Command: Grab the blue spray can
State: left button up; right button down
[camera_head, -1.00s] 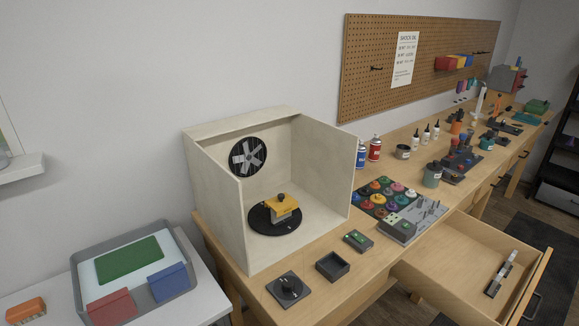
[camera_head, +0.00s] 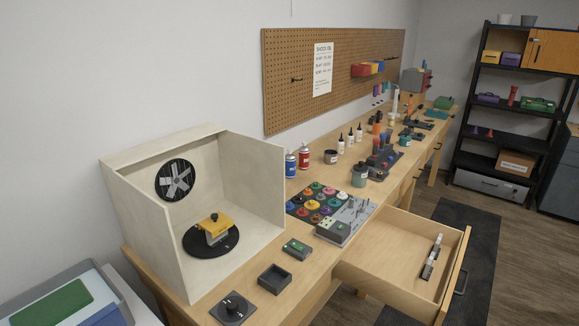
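The blue spray can (camera_head: 290,164) stands upright on the wooden workbench (camera_head: 262,298), just right of the spray booth's right wall. A red spray can (camera_head: 304,157) stands close beside it on the right. The lower left part of the blue can is close to the booth wall's edge. Neither of my grippers shows in the head view.
The open-front booth (camera_head: 140,215) holds a yellow part on a black turntable (camera_head: 211,241). A tray of colourful paint pots (camera_head: 316,199) lies in front of the cans. An open drawer (camera_head: 400,265) juts from the bench front. A dark shelf (camera_head: 514,110) stands at the far right.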

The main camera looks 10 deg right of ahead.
aim_at(291, 159)
jog(key=i+l+u, duration=0.15)
jog(key=l, duration=1)
jog(key=i+l+u, duration=0.15)
jog(key=l, duration=1)
jog(key=l+u, duration=0.15)
jog(key=l, duration=1)
jog(key=i+l+u, duration=0.1)
jog(key=l+u, duration=0.15)
jog(key=l, duration=1.2)
jog(key=l+u, duration=0.25)
jog(key=l, duration=1.15)
